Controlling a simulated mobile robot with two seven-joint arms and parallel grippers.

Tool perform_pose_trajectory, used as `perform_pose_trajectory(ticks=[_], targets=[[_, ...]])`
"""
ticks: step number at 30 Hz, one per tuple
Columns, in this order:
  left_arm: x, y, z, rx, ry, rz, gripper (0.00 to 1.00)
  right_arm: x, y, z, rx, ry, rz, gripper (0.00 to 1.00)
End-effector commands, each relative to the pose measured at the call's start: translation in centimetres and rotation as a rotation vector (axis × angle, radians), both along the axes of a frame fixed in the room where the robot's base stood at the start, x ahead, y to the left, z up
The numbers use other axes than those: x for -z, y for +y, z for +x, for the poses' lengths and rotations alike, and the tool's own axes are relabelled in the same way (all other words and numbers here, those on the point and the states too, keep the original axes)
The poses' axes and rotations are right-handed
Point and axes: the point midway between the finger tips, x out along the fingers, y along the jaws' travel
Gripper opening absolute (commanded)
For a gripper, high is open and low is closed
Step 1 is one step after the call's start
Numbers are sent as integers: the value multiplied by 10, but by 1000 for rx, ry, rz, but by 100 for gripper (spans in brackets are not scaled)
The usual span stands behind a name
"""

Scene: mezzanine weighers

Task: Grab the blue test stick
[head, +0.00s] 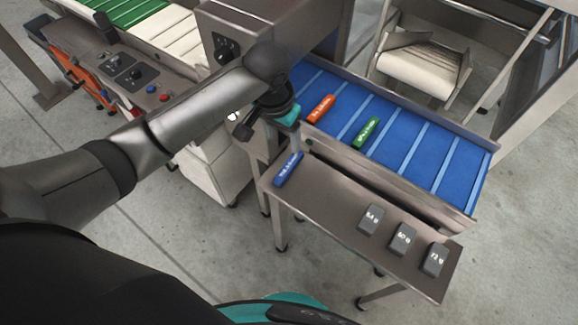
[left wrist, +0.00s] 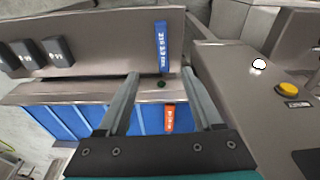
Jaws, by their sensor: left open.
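The blue test stick (head: 288,169) lies on the left end of the grey metal shelf in the head view. It also shows in the left wrist view (left wrist: 162,46), beyond my fingertips. My left gripper (left wrist: 161,82) is open with nothing between its fingers. In the head view my left gripper (head: 262,124) hangs near the left end of the conveyor, above and to the left of the stick and apart from it. My right gripper does not show.
An orange stick (head: 321,108) and a green stick (head: 366,132) lie on the blue ribbed conveyor (head: 425,158). Several dark weight blocks (head: 403,239) stand on the right of the shelf (head: 330,205). A control panel (head: 140,85) with buttons is at the left.

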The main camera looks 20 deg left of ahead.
Motion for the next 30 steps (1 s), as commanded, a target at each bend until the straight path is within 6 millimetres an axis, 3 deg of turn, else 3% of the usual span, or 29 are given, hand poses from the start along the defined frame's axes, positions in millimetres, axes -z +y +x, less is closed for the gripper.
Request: perform_pose_trajectory(ticks=[12,23,30], targets=[[77,-3,11,-1,3,3,68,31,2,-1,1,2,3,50],[106,-3,18,0,0,3,68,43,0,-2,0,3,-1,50],[138,-3,29,-1,2,3,68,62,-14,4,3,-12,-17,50]])
